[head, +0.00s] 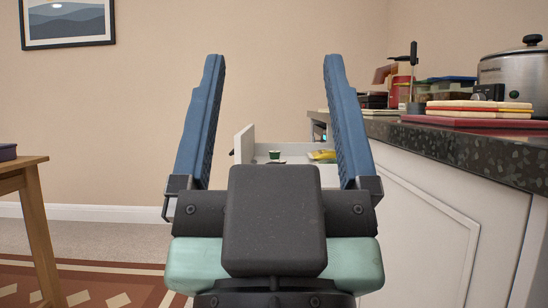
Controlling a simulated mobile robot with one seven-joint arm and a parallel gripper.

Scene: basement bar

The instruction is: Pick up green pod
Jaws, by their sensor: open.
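A small green pod (274,155) with a pale top lies in an open white drawer (244,144), just above the dark body of my gripper in the head view. My gripper (273,62) is open and empty, its two blue fingers pointing up and spread wide. The pod shows between the fingers in the picture, farther away and not touched. Part of the drawer's inside is hidden behind the gripper body.
A yellow packet (322,155) lies in the drawer, right of the pod. The white cabinet (420,225) and dark speckled countertop (470,150) run along the right, with a cooker (515,75) and several containers on top. A wooden table (32,185) stands at left.

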